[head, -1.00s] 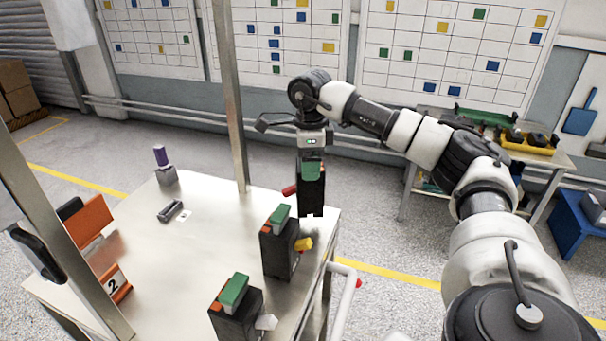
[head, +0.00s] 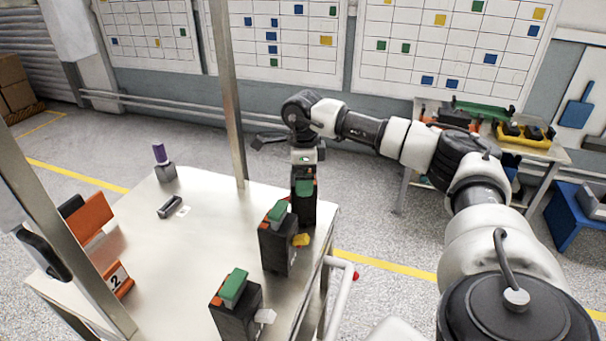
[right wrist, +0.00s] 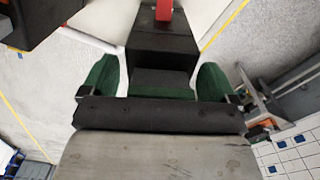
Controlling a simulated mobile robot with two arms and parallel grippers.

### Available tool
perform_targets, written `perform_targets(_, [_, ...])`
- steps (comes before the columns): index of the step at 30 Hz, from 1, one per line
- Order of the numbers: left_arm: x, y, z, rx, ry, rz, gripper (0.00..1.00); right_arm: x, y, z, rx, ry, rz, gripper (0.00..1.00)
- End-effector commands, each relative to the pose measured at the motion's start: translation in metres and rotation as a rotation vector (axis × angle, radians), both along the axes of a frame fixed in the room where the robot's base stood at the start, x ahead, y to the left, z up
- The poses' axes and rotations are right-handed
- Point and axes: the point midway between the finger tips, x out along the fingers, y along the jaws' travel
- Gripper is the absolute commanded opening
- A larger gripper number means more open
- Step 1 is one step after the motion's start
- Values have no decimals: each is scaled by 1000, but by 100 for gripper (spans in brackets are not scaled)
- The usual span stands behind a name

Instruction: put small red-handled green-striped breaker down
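The green-striped breaker (head: 304,207) is a black block with a green top, upright at the table's back right corner. Its red handle (right wrist: 164,10) shows at the top of the right wrist view and is mostly hidden in the head view. My right gripper (head: 304,168) points down from above and is shut on the breaker's top; in the right wrist view the black body (right wrist: 162,48) sits right in front of it. I cannot tell whether its base touches the table. My left gripper is not in view.
Two similar green-topped breakers stand nearer on the table (head: 185,260), one with a yellow handle (head: 278,245), one with a pale handle (head: 236,310). A purple-topped item (head: 163,165), a small grey part (head: 170,207) and an orange stand (head: 90,228) are at left. The middle is clear.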

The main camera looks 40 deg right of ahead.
Motion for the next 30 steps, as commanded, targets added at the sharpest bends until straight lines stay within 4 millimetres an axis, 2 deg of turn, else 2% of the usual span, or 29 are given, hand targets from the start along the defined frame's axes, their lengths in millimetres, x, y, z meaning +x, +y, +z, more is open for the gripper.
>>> perform_targets(8, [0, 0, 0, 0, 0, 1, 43, 0, 0, 1, 0, 0, 0, 95])
perform_targets(13, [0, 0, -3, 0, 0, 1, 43, 1, 0, 11, 0, -4, 0, 95])
perform_targets(17, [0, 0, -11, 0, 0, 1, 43, 1, 0, 34, 1, -6, 1, 95])
perform_targets(24, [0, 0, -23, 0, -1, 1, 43, 1, 1, 86, 2, -6, 1, 95])
perform_targets(30, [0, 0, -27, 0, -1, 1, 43, 1, 0, 115, 1, -2, 1, 95])
